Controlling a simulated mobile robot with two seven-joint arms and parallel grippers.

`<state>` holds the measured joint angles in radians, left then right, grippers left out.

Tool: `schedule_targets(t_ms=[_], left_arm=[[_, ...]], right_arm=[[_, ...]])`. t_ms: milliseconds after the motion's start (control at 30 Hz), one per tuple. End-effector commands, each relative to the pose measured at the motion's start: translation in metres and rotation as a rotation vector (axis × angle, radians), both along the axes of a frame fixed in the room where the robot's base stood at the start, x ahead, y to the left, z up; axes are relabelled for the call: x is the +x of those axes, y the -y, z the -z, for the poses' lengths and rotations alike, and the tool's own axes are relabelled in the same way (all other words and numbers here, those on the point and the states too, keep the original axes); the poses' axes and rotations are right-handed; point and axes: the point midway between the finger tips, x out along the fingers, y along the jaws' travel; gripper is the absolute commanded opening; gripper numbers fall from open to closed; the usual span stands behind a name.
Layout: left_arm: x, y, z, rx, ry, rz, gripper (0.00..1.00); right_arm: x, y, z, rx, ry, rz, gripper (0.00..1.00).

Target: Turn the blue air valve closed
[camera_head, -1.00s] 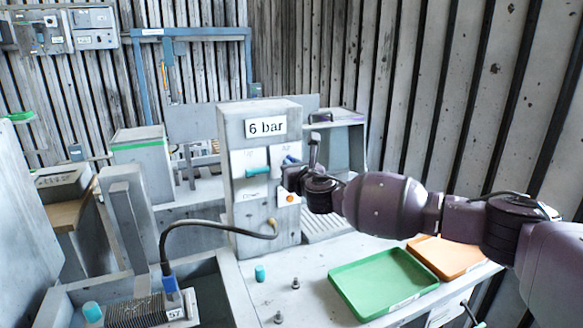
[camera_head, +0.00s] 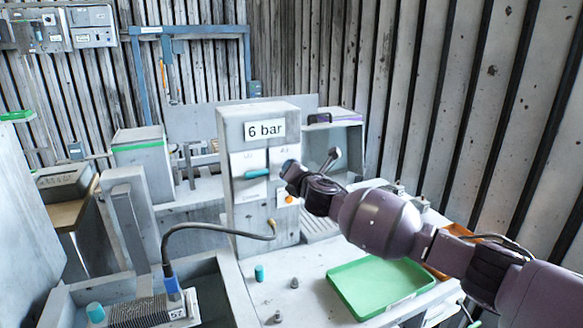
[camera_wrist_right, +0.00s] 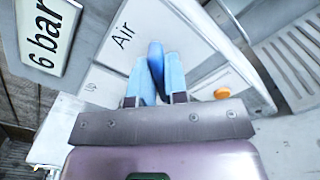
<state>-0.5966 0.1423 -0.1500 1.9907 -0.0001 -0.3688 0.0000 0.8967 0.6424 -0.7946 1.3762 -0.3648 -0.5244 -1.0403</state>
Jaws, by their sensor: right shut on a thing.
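The blue air valve handle (camera_wrist_right: 155,58) shows in the right wrist view, against a white panel marked "Air". My right gripper (camera_wrist_right: 158,78) is shut on it, with a light blue finger on each side. In the head view my right gripper (camera_head: 287,170) is at the front of the grey "6 bar" box (camera_head: 260,216), reaching in from the right. The valve is mostly hidden behind the gripper there, so its exact angle is hard to tell. My left gripper is not in view.
A teal handle (camera_head: 256,174) sits left of the gripper on the same box. An orange button (camera_head: 288,199) is just below the gripper. A curved hose (camera_head: 205,228) meets the box lower down. A green tray (camera_head: 372,287) lies on the bench below my right arm.

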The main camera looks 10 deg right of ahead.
Motion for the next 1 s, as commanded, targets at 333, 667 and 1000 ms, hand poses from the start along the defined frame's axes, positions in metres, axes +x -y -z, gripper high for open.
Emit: schedule_targets(t_ms=[333,667,1000], left_arm=[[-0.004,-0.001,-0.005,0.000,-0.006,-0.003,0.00],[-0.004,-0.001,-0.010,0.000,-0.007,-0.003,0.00],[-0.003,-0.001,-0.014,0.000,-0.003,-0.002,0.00]], right_arm=[[0.000,0.001,0.004,0.325,-0.067,0.001,0.00],[0.000,0.002,0.005,0.612,-0.123,0.001,0.00],[0.000,0.001,0.007,0.803,-0.159,0.000,0.00]])
